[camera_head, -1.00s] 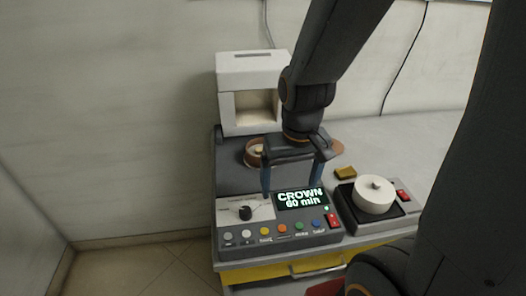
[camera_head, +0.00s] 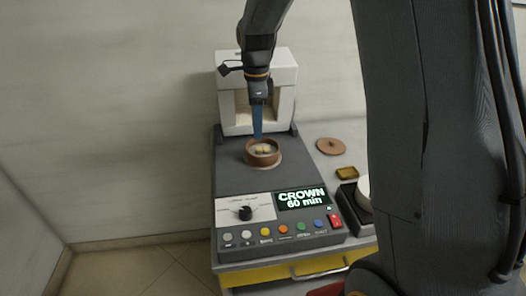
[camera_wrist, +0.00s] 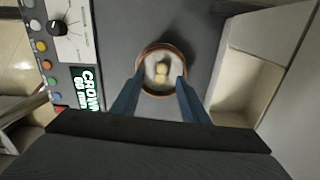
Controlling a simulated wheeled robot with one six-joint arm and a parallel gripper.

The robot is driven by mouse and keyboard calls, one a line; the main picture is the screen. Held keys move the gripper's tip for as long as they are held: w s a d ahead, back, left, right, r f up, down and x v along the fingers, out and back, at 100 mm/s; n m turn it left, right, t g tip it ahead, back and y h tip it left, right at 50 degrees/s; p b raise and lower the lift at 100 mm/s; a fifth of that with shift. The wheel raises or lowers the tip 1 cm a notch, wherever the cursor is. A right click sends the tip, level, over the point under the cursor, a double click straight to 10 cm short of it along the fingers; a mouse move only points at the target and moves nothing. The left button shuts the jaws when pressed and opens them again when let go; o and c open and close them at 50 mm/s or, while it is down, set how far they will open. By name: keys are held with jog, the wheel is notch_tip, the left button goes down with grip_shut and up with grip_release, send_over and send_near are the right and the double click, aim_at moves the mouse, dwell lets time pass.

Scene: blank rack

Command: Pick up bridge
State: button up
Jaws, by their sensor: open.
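A small pale, lumpy piece, which I take to be the bridge (camera_wrist: 161,72), lies in a round brown dish (camera_wrist: 143,56). In the head view the bridge (camera_head: 263,149) shows inside the dish (camera_head: 263,161), which sits on the dark top of the machine. My gripper (camera_head: 257,137) is over the dish, pointing down. In the wrist view my gripper (camera_wrist: 157,82) is open, with one blue finger on each side of the bridge, near the dish's rim. The bridge is not between closed jaws. I cannot tell the exact height of the fingertips above it.
A white block-shaped unit (camera_head: 284,72) with an open recess stands right behind the dish. A control panel (camera_head: 232,213) with a lit "CROWN 60 min" display is in front. A brown lid (camera_head: 331,146) and a small yellowish tray (camera_head: 347,172) lie to the right.

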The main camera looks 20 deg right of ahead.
aim_at(258, 148)
jog(key=shift+w+f, duration=0.1)
jog(key=shift+f, duration=0.35)
jog(key=shift+w+d+f+p, duration=0.15)
jog(key=shift+f+p, duration=0.5)
jog(key=shift+f, duration=1.1)
jog(key=shift+w+d+f+p, duration=0.1)
jog(key=shift+f+p, duration=0.55)
jog(key=shift+f, duration=1.05)
jog(key=shift+c, duration=0.5)
grip_shut()
